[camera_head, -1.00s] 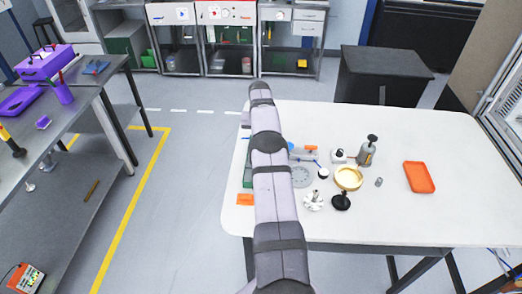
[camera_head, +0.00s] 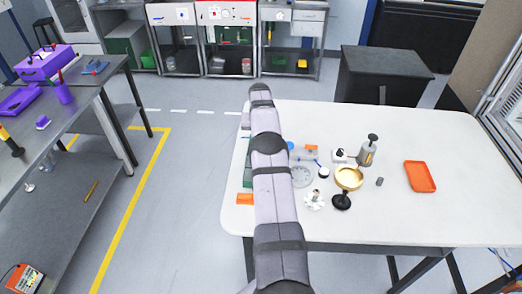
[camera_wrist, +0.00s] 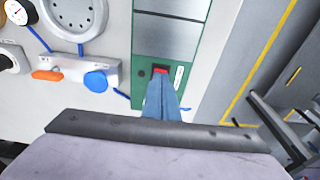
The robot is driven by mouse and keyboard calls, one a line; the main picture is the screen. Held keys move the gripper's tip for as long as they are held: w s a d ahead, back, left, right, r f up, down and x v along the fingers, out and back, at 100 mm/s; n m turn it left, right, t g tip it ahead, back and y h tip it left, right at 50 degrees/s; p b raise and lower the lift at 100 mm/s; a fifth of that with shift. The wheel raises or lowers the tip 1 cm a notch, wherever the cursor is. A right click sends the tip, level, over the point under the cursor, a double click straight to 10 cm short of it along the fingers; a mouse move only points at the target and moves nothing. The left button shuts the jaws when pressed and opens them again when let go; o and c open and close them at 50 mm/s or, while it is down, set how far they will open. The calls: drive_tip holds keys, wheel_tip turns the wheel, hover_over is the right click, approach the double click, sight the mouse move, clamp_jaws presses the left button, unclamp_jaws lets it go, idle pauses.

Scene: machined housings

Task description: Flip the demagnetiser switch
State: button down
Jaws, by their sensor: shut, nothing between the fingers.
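The demagnetiser is a green box with a grey top plate (camera_wrist: 170,38) in the wrist view. Its small red switch (camera_wrist: 160,69) sits in a dark recess on the green face, beside a white label. In the head view only a green edge of the box (camera_head: 247,172) shows left of my arm; the rest is hidden. My gripper (camera_wrist: 161,78) is shut and empty. Its blue-grey fingertips are right at the near edge of the red switch and overlap it in the picture. I cannot tell whether they touch it.
A bracket with a blue knob (camera_wrist: 96,81) and orange lever stands left of the box, with a round grey disc (camera_wrist: 74,14) behind. In the head view a gold dish (camera_head: 349,178), a pump bottle (camera_head: 368,150) and an orange tray (camera_head: 420,177) are further right. The table's right side is mostly clear.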

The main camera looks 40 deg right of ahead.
drive_tip(key=shift+f, duration=0.25)
wheel_tip(320, 180, up, 7)
drive_tip(key=p, duration=0.2)
drive_tip(key=shift+p, duration=0.35)
idle(0.5)
idle(0.4)
drive_tip(key=shift+w+a, duration=0.1)
